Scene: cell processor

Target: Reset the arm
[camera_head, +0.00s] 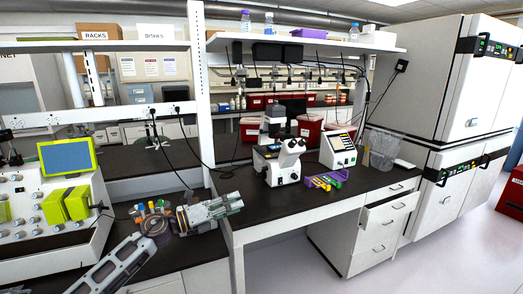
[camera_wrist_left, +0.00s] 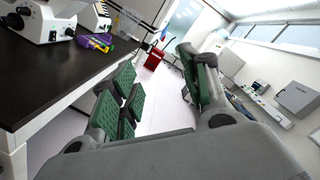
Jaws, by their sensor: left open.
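My left gripper (camera_head: 218,208) reaches in from the lower left in the head view, above the near edge of the left bench, pointing right. In the left wrist view my left gripper (camera_wrist_left: 160,98) has its green-padded fingers spread wide apart. Only floor and background show between them, so it is empty. My left arm (camera_head: 110,268) extends from the bottom left. My right gripper is in neither view.
A white and green cell processor (camera_head: 50,205) stands at left. A small rack of colourful items (camera_head: 150,212) lies beside my gripper. The right bench holds a microscope (camera_head: 283,160), a purple rack (camera_head: 325,181) and a white device (camera_head: 338,150). A drawer (camera_head: 390,206) stands partly open.

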